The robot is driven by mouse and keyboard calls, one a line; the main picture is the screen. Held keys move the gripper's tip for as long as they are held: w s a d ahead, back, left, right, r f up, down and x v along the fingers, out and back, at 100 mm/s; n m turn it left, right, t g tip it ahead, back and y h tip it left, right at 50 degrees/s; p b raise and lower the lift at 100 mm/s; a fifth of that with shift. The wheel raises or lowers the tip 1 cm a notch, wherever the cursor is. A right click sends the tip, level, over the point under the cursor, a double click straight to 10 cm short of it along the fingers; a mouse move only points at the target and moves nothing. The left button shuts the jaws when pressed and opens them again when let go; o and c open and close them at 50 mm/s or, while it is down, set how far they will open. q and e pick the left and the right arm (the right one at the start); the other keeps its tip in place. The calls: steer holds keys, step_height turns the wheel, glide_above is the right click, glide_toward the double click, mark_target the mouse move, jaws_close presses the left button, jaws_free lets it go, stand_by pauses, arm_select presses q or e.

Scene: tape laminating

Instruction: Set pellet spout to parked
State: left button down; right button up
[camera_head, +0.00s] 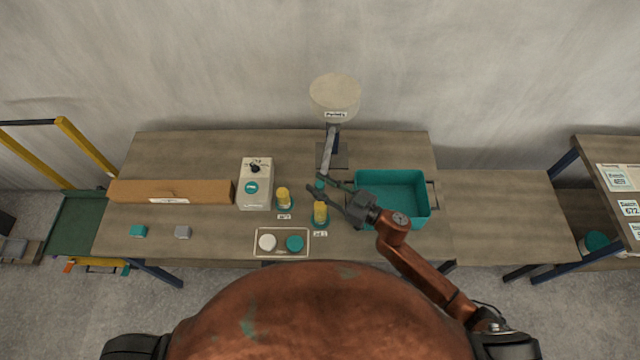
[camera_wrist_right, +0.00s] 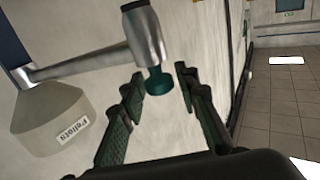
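The pellet dispenser's round hopper (camera_head: 335,95), labelled "Pellets", stands at the back of the table; it also shows in the right wrist view (camera_wrist_right: 52,120). Its grey metal spout (camera_head: 327,155) slopes down toward the front of the table. In the right wrist view the spout's metal end (camera_wrist_right: 146,38) carries a teal tip (camera_wrist_right: 158,82). My right gripper (camera_head: 322,183) is open, its fingers pointing left around the teal tip. In the right wrist view its fingers (camera_wrist_right: 160,92) stand either side of the tip, apart from it. My left gripper is not in view.
A teal bin (camera_head: 426,205) stands right of the spout. Two yellow cups (camera_head: 283,198) (camera_head: 320,213) stand on teal bases in front. A white dial box (camera_head: 255,183) and a long cardboard box (camera_head: 170,190) lie left. A small tray (camera_head: 281,254) holds two discs.

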jaws_close()
steer(key=shift+d, duration=0.1)
stand_by(0.3)
